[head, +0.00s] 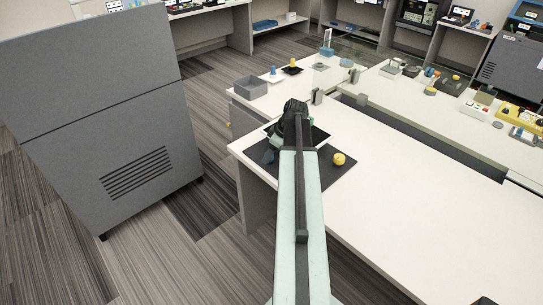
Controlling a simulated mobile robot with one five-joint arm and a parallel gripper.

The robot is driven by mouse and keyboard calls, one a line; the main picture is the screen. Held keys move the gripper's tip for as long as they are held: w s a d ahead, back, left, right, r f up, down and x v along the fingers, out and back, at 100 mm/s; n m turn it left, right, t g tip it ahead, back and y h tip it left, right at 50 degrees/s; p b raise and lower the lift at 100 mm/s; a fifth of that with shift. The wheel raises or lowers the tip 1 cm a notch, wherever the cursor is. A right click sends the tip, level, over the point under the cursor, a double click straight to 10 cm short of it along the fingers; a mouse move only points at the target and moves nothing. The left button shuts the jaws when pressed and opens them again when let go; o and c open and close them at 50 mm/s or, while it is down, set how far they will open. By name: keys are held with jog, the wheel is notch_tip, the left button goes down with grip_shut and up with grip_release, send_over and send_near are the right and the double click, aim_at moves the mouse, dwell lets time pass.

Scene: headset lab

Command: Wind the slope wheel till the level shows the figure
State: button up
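My arm reaches forward over the near white table, and its dark end with my gripper (293,118) is over a black mat (325,178). The fingers are hidden behind the arm, so I cannot see whether they are open or hold anything. A yellow round knob-like piece (339,159) sits on the mat just right of the arm. I cannot make out the slope wheel or a level with a figure for certain.
The white table (420,215) is bare to the right of the mat. A clear panel (335,75) stands behind it. A grey bin (251,87) and small pieces are on the far table. A large grey cabinet (100,110) stands left, with floor between.

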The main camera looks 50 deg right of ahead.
grip_shut()
jog(key=m, duration=0.1)
jog(key=m+h, duration=0.1)
jog(key=shift+s+a+m, duration=0.1)
jog(key=shift+a+m, duration=0.1)
jog(key=shift+m, duration=0.2)
jog(key=shift+m+h, duration=0.6)
jog(key=shift+m, duration=0.9)
grip_release()
jog(key=shift+r, duration=0.15)
jog(key=p+v, duration=0.7)
jog(key=shift+r, duration=0.25)
jog(key=shift+s, duration=0.15)
